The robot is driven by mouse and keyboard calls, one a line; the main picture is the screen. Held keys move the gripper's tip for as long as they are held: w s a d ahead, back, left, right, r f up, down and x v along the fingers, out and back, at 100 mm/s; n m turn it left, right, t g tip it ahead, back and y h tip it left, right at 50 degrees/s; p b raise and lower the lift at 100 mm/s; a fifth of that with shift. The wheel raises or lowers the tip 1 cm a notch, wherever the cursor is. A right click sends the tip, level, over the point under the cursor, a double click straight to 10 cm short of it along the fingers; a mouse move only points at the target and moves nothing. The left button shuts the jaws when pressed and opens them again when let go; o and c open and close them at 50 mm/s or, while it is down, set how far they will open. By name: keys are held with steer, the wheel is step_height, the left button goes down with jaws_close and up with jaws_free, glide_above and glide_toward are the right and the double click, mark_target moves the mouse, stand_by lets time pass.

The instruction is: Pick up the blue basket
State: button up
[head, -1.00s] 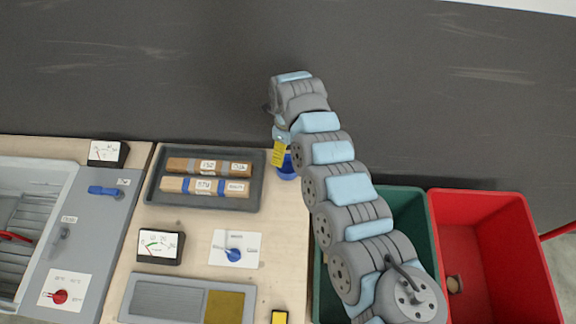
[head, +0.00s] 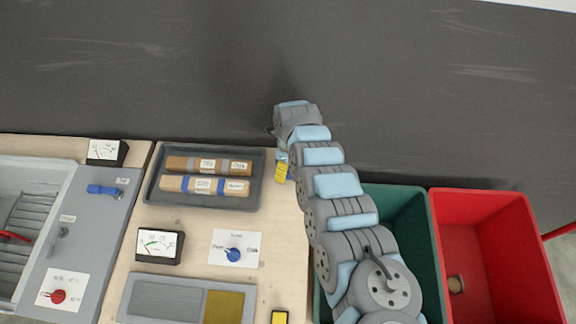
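No blue basket can be clearly made out now. The spot at the table's right edge where a small blue round thing showed is covered by my arm and gripper. My gripper (head: 281,170) is at the far end of my arm, between the dark grey tray (head: 256,193) and the green bin. Only a yellow patch of it shows clearly. Its fingers are mostly hidden, so I cannot tell whether they are open, shut or touching anything.
The tray on the wooden table (head: 195,227) holds two labelled rolls. A meter (head: 160,246) and a blue knob (head: 233,254) are nearer. The green bin (head: 408,205) and red bin (head: 480,208) stand right of the table. A grey cabinet (head: 85,235) stands left.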

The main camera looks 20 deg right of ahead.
steer(key=shift+d+f, duration=0.1)
steer(key=c, duration=1.1)
